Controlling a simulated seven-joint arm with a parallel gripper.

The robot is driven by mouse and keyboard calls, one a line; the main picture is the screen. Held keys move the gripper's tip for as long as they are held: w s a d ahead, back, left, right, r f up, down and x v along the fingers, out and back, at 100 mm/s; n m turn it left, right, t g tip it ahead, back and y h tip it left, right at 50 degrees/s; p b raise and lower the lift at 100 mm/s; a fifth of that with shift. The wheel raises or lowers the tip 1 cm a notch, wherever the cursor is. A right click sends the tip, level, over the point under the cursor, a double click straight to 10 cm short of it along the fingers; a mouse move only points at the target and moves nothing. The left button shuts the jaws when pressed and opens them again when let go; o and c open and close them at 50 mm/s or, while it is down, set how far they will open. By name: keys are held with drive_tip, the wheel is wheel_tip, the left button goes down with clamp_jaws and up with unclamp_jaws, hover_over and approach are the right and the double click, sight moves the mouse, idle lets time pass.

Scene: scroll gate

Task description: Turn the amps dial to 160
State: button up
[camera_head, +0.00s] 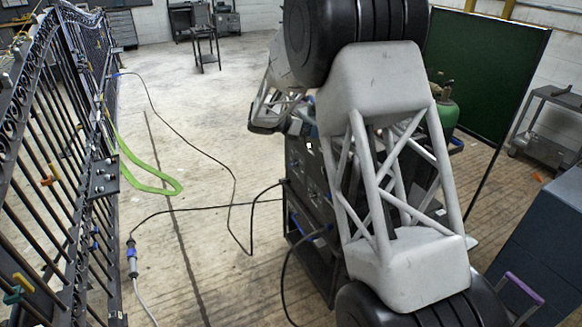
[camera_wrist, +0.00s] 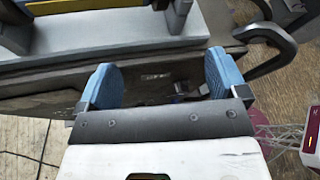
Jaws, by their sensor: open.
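The dark welding machine (camera_head: 306,185) stands on a cart in the middle of the head view, partly hidden behind my arm. I cannot make out the amps dial or its numbers in either view. My gripper (camera_wrist: 156,78) shows in the wrist view with its two blue fingertips wide apart and nothing held between them. Beyond the fingertips is a dark, worn panel (camera_wrist: 135,82) with small pale lettering. A small dark part shows between the fingers near the right one; I cannot tell what it is.
A black iron gate (camera_head: 70,150) runs along the left side. Black cables (camera_head: 185,208) and a green strap (camera_head: 150,180) lie on the floor. Floor between gate and machine is mostly open.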

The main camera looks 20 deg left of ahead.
drive_tip(key=w+a+f+n+t, duration=0.25)
drive_tip(key=w+a+f, duration=0.25)
drive_tip(key=a+f, duration=0.5)
drive_tip(key=n+t, duration=0.3)
drive_tip(key=n, duration=0.2)
approach(293, 164)
drive_tip(key=w+f, duration=0.2)
drive_tip(key=shift+w+f+h, duration=0.25)
drive_tip(key=shift+w+h, duration=0.05)
drive_tip(key=shift+w, duration=0.1)
drive_tip(key=shift+d, duration=0.1)
drive_tip(key=x, duration=0.7)
drive_tip(key=shift+w+d, duration=0.25)
drive_tip(key=shift+w, duration=0.1)
drive_tip(key=shift+c, duration=0.3)
drive_tip(key=c, duration=0.9)
